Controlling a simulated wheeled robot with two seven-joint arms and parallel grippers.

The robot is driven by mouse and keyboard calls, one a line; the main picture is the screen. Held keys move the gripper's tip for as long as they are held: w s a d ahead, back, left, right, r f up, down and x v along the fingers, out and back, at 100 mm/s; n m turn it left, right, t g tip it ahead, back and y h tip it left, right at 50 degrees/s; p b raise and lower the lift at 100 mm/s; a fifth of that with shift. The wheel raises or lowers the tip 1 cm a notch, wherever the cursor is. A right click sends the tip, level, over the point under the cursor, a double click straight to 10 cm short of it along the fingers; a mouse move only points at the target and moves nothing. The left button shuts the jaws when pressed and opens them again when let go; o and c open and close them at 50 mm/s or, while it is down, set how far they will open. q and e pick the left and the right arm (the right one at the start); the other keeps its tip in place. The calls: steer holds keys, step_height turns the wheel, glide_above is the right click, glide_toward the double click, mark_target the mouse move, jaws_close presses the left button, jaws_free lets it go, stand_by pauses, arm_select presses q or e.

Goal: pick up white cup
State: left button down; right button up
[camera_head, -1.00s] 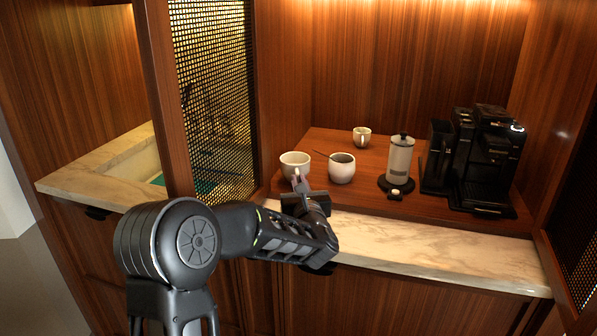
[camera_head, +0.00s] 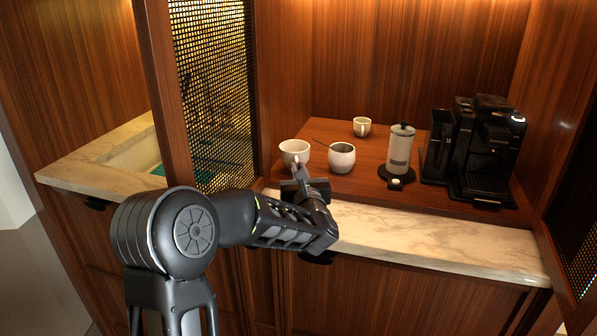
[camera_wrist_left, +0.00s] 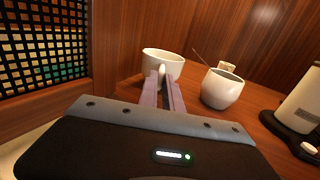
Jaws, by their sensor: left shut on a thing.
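The white cup (camera_head: 294,150) is at the front left of the wooden tray, beside the mesh-panelled post. In the left wrist view the same cup (camera_wrist_left: 163,61) is upright with its handle towards me. My left gripper (camera_head: 299,171) reaches in from the front. Its two fingers (camera_wrist_left: 162,86) are shut on the cup's handle. I cannot tell whether the cup's base touches the tray or is just above it. My right gripper is not in view.
A round white pot (camera_head: 342,159) with a thin stick stands close right of the cup. A small white cup (camera_head: 362,127) stands behind. A French press (camera_head: 400,150) and black coffee machine (camera_head: 487,150) stand right. The marble counter front (camera_head: 430,238) is clear.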

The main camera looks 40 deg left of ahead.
arm_select(q)
steer(key=shift+r, duration=0.5)
steer(key=b+v, duration=0.3)
steer(key=v, duration=1.5)
steer(key=shift+r, duration=0.1)
